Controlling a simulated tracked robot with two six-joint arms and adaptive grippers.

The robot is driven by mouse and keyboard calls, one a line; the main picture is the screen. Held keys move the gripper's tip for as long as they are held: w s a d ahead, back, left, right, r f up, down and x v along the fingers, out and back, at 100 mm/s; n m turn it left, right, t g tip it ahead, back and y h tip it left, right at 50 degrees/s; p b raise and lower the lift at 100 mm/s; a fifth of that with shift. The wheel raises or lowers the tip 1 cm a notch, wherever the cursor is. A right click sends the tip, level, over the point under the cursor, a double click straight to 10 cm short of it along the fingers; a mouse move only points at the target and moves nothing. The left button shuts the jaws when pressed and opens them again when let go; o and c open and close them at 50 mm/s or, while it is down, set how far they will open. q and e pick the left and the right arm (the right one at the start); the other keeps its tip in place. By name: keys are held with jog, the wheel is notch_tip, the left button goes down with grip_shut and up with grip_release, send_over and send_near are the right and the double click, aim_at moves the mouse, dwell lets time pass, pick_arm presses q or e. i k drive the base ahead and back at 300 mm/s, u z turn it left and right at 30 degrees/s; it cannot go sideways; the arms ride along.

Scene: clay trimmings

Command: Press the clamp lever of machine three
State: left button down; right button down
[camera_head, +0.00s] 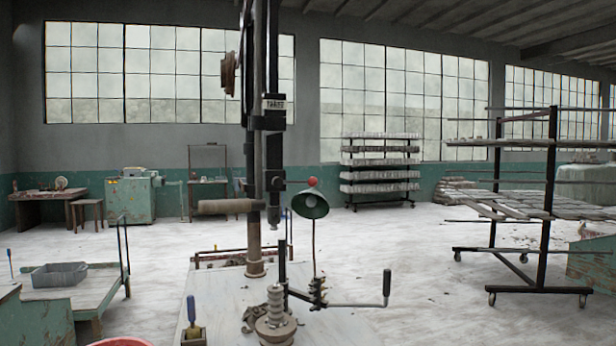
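A tall dark press-like machine (274,150) stands close in front of me, with a round column and a white label I cannot read clearly. I see no number marking it as machine three. At its foot, a metal lever (350,304) reaches right and ends in an upright black grip (386,284). Beside the lever's pivot is a ribbed metal spindle (275,305) on a round base. A small red knob (312,182) shows behind the green lamp shade (310,204). Neither of my grippers is in view, and nothing visible touches the lever.
The machine stands on a pale table (225,300) with a blue-handled tool (192,310). A low bench with a grey tray (60,274) is at left. A wheeled rack (548,200) with boards stands at right. The floor between lever and rack is clear.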

aim_at(278, 182)
jog(key=u, duration=0.05)
jog(key=i, duration=0.9)
jog(key=z, duration=0.1)
